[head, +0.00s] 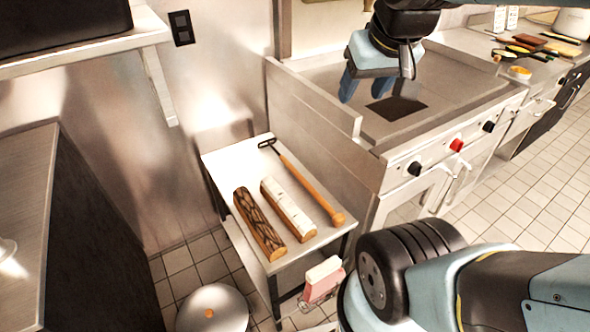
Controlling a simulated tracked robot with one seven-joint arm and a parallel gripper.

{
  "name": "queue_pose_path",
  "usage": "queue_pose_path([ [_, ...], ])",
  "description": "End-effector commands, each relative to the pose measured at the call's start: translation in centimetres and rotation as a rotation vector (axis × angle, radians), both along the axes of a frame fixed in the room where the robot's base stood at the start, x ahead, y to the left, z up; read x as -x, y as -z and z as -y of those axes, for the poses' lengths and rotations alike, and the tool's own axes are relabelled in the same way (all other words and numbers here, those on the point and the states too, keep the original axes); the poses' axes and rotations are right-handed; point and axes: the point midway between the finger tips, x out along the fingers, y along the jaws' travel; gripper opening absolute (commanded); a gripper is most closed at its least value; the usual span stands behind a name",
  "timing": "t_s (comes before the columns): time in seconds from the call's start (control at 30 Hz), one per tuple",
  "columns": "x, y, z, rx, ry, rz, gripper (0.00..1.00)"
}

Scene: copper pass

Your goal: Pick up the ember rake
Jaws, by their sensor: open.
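The ember rake (299,182) lies on a small white-topped side table (233,160). It has a small dark looped head at the back edge and a wooden handle ending in a round knob at the front right. My gripper (361,89) hangs above the griddle (440,95), up and to the right of the rake and well apart from it. Its two blue fingers are spread and hold nothing. The rake shows along its whole length.
Left of the rake, a pale birch log (283,203) and a dark bark log (255,218) lie close by. The stove's raised side wall (320,125) stands right of the table. A red and white item (323,278) is at the table's front. A round metal lid (212,310) is below.

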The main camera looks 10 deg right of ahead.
Motion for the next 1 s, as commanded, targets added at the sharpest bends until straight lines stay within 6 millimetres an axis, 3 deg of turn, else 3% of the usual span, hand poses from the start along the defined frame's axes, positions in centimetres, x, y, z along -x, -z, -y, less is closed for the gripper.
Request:
queue_pose_path([
  [0.27, -5.8, 2.3, 0.4, 0.019, -0.022, -0.074, 0.55],
  [0.47, -10.4, 5.1, 0.3, 0.041, -0.043, -0.129, 0.55],
  [0.77, -16.6, 10.8, -0.3, 0.084, -0.080, -0.211, 0.55],
  [1.0, -20.9, 16.6, -1.0, 0.125, -0.116, -0.275, 0.55],
])
